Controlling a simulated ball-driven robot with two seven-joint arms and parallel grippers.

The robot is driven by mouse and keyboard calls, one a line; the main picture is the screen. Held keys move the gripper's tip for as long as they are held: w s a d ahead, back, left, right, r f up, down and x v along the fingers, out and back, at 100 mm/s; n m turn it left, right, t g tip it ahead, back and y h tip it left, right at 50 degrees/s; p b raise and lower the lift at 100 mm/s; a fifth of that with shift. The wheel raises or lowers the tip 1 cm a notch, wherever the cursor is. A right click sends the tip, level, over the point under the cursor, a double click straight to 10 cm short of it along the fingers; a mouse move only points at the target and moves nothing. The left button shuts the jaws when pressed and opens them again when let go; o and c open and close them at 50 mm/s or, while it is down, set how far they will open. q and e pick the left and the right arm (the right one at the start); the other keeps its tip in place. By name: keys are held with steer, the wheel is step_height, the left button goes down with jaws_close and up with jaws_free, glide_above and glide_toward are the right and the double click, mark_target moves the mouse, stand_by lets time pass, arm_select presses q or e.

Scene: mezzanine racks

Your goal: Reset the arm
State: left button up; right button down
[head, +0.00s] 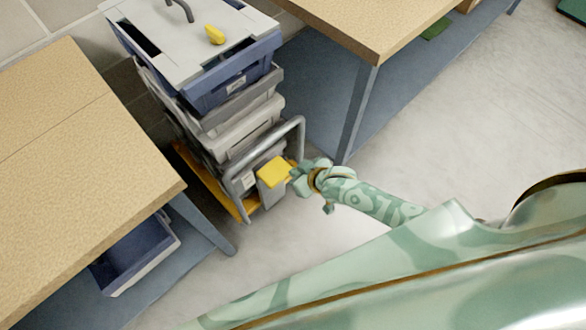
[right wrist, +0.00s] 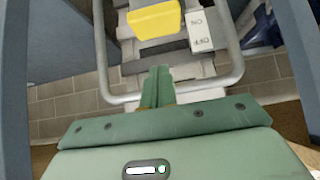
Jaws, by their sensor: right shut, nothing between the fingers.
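My right arm (head: 370,200), pale green and patterned, reaches in from the lower right. Its gripper (head: 297,176) is beside the yellow-topped grey piece (head: 274,171) at the cart's handle. In the right wrist view, the shut green fingers (right wrist: 157,86) point toward the cart with nothing between them. A yellow block (right wrist: 155,20) shows beyond the fingertips, apart from them in the picture. Whether the gripper touches the cart cannot be told. My left gripper is not in view.
A yellow cart (head: 238,208) with a grey tube handle (head: 301,130) carries stacked bins (head: 235,85); a yellow object (head: 214,34) lies on the top lid. Wooden tables stand left (head: 75,170) and right (head: 375,25). A blue bin (head: 140,255) sits under the left table.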

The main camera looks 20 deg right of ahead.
stand_by(0.6)
steer(key=s+d+f+g+h+p, duration=0.1)
steer(key=s+d+f, duration=0.2)
steer(key=s+f, duration=0.25)
steer(key=s+d+f+n+g+h, duration=0.1)
steer(key=s+d+f+g, duration=0.2)
steer(key=s, duration=0.4)
steer(key=s+d+f+h+p, duration=0.1)
steer(key=s+d+f, duration=0.2)
steer(key=s+f, duration=0.35)
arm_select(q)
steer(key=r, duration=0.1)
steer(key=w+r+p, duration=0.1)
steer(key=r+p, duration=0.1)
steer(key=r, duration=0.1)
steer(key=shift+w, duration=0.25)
arm_select(e)
steer(key=s+a+f+m+g, duration=0.1)
steer(key=s+g, duration=0.3)
steer(key=s, duration=2.3)
steer(key=shift+s+a+f+g, duration=0.15)
steer(key=shift+s+a+g, duration=0.15)
steer(key=shift+s+a, duration=0.1)
